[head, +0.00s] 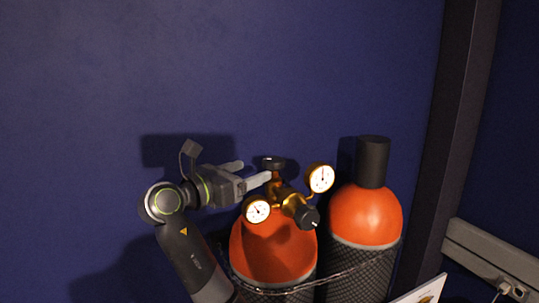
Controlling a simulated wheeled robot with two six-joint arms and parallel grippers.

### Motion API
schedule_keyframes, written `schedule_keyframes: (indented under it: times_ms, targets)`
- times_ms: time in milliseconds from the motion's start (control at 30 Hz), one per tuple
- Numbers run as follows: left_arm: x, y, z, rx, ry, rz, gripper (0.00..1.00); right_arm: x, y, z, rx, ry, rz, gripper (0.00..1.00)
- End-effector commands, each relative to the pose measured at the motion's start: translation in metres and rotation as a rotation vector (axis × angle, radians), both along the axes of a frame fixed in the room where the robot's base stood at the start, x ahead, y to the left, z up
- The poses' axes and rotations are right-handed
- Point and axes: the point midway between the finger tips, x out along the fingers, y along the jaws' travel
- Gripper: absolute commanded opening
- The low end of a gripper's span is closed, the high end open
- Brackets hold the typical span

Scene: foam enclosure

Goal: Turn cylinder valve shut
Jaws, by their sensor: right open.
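The left orange-topped cylinder (272,250) carries a brass valve and regulator (287,196) with two white gauges. The dark valve handwheel (273,162) sits on top of the brass stem. My right gripper (255,172) is open, just left of the handwheel, with its fingers pointing right toward it. The nearer fingertip overlaps the area just below the handwheel in the picture. I cannot tell whether it touches the stem. Nothing shows between the fingers. My left gripper is not in view.
A second orange cylinder (365,215) with a black cap (373,160) stands close on the right. A chain (335,276) runs across both cylinders. A dark blue wall (250,70) is behind. A dark post (458,130) and grey rail (490,255) are at the right. Space above the valve is clear.

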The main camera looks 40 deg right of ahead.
Motion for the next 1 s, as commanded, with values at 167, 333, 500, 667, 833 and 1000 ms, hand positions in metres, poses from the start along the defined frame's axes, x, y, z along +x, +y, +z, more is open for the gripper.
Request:
schedule_keyframes:
  times_ms: [167, 333, 500, 667, 833, 1000]
  targets:
    - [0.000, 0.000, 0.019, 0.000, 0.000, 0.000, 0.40, 0.002, -0.035, 0.004, -0.003, 0.002, -0.004, 0.70]
    - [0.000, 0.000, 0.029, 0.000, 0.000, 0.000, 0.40, 0.004, -0.059, 0.003, -0.002, 0.002, -0.003, 0.70]
    - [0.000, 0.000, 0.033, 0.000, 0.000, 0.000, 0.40, 0.006, -0.071, 0.001, 0.000, 0.001, 0.000, 0.70]
    - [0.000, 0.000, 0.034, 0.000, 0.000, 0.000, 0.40, 0.006, -0.075, 0.000, 0.000, 0.000, 0.000, 0.70]
    - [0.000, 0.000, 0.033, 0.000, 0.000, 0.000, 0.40, 0.006, -0.074, -0.001, 0.000, 0.000, 0.001, 0.70]
    - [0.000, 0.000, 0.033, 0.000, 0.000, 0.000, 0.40, 0.006, -0.074, 0.000, 0.000, 0.000, 0.001, 0.49]
